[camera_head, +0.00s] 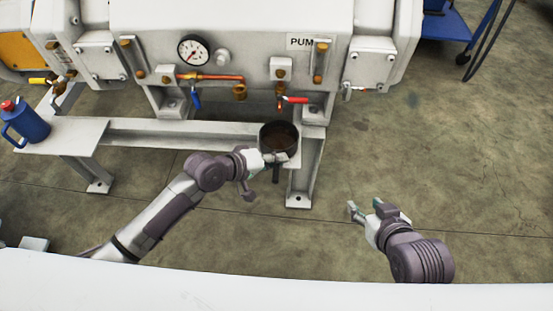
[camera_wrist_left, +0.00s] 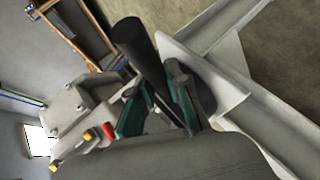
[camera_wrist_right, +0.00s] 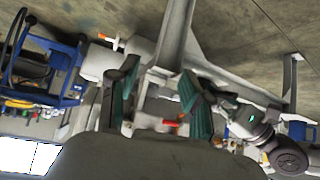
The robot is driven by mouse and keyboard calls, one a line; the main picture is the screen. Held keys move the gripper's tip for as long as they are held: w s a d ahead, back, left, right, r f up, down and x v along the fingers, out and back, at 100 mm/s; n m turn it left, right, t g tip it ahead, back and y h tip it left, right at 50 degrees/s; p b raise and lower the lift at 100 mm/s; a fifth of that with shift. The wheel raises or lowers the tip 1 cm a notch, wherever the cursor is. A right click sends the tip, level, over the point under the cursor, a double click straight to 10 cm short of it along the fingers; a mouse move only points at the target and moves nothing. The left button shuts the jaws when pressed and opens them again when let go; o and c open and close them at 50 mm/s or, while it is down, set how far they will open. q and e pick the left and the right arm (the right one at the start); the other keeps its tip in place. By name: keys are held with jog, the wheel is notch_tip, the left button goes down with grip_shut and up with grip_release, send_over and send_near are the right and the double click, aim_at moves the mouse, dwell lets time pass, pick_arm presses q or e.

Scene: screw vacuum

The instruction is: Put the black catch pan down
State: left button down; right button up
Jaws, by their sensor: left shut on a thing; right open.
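The black catch pan (camera_head: 279,130) is at the right end of the machine's grey base frame, under the red-handled valve (camera_head: 292,100). It looks round and open at the top, with a dark inside. I cannot tell whether its bottom touches the frame. My right gripper (camera_head: 365,209) is open and empty over the floor, right of the frame.
The white pump machine (camera_head: 250,28) with gauge and valves stands behind the pan. A blue jug (camera_head: 28,124) with a red cap stands on the frame's left end. A blue cart (camera_head: 450,25) is at the back right. The floor at right is clear.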

pick_arm(q)
jog(key=c, duration=1.1)
grip_release()
jog(key=shift+c, duration=0.2)
jog(key=shift+s+a+r, duration=0.1)
jog(key=shift+r, duration=0.05)
jog(key=p+v, duration=0.3)
jog(key=v, duration=0.9)
jog(key=s+d+f+m+g+y, duration=0.1)
jog(key=s+f+m+y, duration=0.2)
jog(key=s+m, duration=0.3)
jog(key=s+a+g+y, duration=0.2)
jog(key=s+a+y, duration=0.4)
jog(key=s+a, duration=0.4)
jog(key=shift+s+f, duration=0.45)
jog(key=shift+s, duration=0.2)
pick_arm(e)
jog(key=s+d+f+g+h, duration=0.1)
jog(key=s+d+f+g, duration=0.1)
jog(key=s+g, duration=0.3)
jog(key=s+d, duration=0.1)
jog(key=s, duration=0.3)
jog(key=shift+s+f+g, duration=0.25)
jog(key=shift+g, duration=0.05)
